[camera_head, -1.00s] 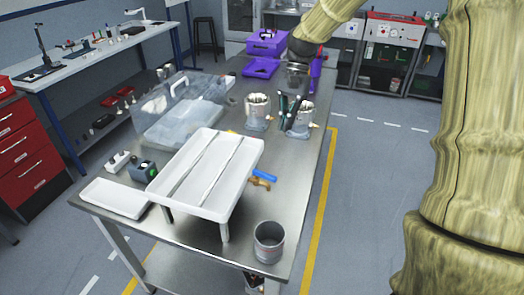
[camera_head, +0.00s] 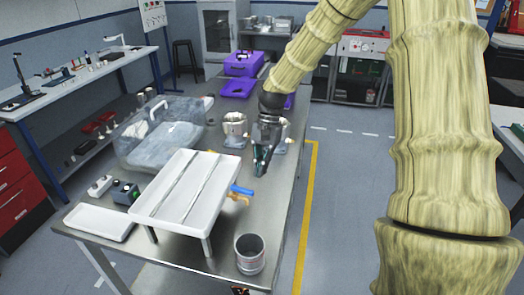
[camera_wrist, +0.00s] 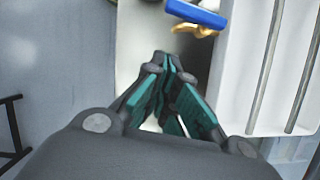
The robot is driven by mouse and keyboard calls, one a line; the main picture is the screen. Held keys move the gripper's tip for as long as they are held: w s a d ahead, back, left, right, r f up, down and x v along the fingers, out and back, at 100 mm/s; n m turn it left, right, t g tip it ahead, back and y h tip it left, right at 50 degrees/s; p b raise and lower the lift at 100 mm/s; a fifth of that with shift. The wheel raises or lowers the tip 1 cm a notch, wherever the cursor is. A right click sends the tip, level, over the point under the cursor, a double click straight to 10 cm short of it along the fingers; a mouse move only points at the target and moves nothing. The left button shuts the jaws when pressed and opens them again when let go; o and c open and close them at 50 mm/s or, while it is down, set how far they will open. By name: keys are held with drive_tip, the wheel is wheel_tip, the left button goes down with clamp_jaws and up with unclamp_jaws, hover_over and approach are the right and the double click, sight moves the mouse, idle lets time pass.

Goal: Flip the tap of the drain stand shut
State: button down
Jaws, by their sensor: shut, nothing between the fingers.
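The drain stand (camera_head: 163,226) is a white tray on legs with two long rods in it, near the front of the steel table. Its tap has a blue handle (camera_head: 243,190) and a brass body (camera_head: 238,199) on the right side of the tray. In the wrist view the blue handle (camera_wrist: 196,14) lies over the brass spout (camera_wrist: 195,32), roughly along it. My gripper (camera_head: 260,170) is shut and empty, behind and slightly right of the tap. In the wrist view my fingertips (camera_wrist: 173,60) sit just short of the tap, apart from it.
A steel cup (camera_head: 250,256) stands at the near right table corner. Metal mugs (camera_head: 235,130) stand behind, close to my arm. A clear bin (camera_head: 160,135) is back left; a low white tray (camera_head: 98,222) is front left. Bare tabletop lies right of the tap.

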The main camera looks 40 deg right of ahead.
sight(242, 192)
drive_tip(key=a, duration=0.1)
drive_tip(key=a+f+p, duration=0.1)
drive_tip(key=s+a, duration=0.1)
drive_tip(key=shift+s+a+f, duration=0.1)
drive_tip(key=shift+a+f, duration=0.1)
drive_tip(key=shift+a, duration=0.2)
drive_tip(key=shift+s, duration=0.1)
drive_tip(key=shift+a+p, duration=0.1)
drive_tip(key=shift+p, duration=0.2)
